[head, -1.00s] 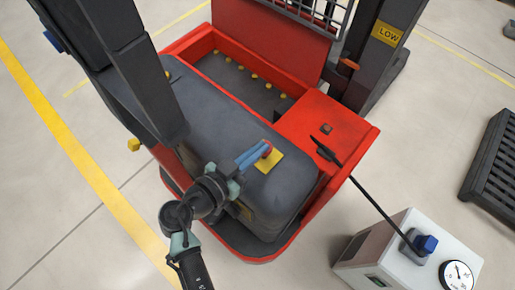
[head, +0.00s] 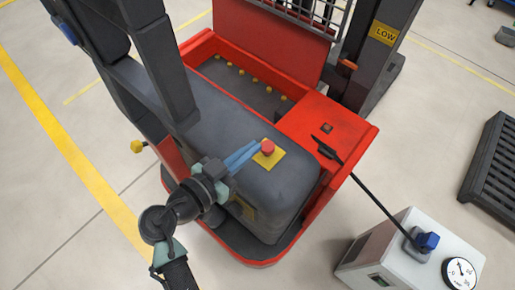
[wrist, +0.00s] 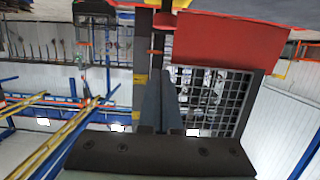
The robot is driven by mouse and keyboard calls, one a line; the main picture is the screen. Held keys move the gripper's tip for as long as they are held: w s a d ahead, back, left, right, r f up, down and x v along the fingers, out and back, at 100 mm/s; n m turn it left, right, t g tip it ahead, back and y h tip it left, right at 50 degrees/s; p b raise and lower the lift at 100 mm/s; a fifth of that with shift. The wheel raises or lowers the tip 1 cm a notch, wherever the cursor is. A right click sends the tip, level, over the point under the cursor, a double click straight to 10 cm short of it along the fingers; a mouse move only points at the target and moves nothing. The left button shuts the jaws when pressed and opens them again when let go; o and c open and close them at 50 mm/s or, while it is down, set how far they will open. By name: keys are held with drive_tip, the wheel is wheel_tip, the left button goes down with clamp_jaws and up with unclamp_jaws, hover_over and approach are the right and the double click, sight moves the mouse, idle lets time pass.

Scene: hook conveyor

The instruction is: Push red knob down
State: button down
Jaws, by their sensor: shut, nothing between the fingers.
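The red knob (head: 267,146) stands on a yellow square plate (head: 268,159) on top of the truck's dark grey cover (head: 225,120). My gripper (head: 257,146) has its blue fingers together, with the tips close to the left side of the knob in the head view. I cannot tell whether the tips touch it.
The red truck body (head: 335,125) has a black lever (head: 328,149) to the right of the knob. A cable runs from there to a grey box (head: 410,255) with a blue plug and gauge. A black pallet (head: 492,165) lies at the right.

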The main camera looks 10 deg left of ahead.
drive_tip(key=v, duration=0.5)
drive_tip(key=shift+s+a+b, duration=0.25)
drive_tip(key=shift+b, duration=0.15)
